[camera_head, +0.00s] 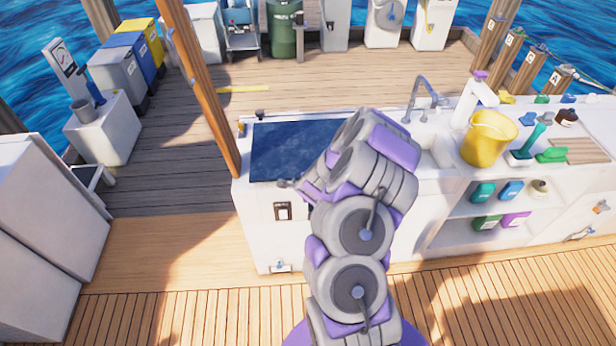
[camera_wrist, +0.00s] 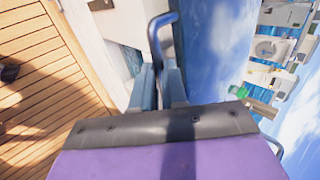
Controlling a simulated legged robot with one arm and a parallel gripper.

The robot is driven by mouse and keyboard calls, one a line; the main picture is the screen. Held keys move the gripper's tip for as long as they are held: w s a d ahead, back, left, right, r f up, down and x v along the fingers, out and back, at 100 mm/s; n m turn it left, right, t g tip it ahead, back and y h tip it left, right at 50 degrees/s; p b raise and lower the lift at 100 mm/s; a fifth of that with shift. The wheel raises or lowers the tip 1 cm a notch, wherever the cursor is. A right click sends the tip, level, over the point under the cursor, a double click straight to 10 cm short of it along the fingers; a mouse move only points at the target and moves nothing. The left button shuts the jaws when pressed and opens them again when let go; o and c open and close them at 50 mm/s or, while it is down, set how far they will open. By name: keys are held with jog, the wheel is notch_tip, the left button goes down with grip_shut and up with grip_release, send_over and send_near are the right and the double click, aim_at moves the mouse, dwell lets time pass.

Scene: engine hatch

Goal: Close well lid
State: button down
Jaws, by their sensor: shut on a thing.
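A dark blue rectangular panel (camera_head: 290,150) is set in the left part of the white counter top; I cannot tell whether it is the well lid or the well's opening. My arm covers its right side, and the gripper is mostly hidden in the head view. In the wrist view, my gripper (camera_wrist: 172,85) has its two fingers close together on a curved dark blue bar (camera_wrist: 157,38), which looks like a handle. What the bar is fixed to is unclear. A broad blue and white surface beside it could be a glossy lid or sky.
On the counter to the right are a sink tap (camera_head: 420,95), a yellow bucket (camera_head: 488,138) and green brushes (camera_head: 550,154). Shelves with small boxes are below. A wooden post (camera_head: 198,85) stands at the counter's left corner. The plank deck in front is clear.

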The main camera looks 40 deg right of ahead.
notch_tip(320, 180, down, 6)
jog(key=s+a+b, duration=0.1)
jog(key=b, duration=0.1)
jog(key=shift+s+a+f+y, duration=0.15)
jog(key=shift+s+a+y, duration=0.1)
jog(key=shift+s+y, duration=0.1)
jog(key=c, duration=1)
grip_release()
jog(key=shift+d+f, duration=0.1)
jog(key=shift+o, duration=0.2)
jog(key=shift+w, duration=0.1)
jog(key=shift+w+d+r, duration=0.15)
jog(key=shift+w+r, duration=0.05)
jog(key=shift+c, duration=1)
jog(key=shift+r, duration=0.1)
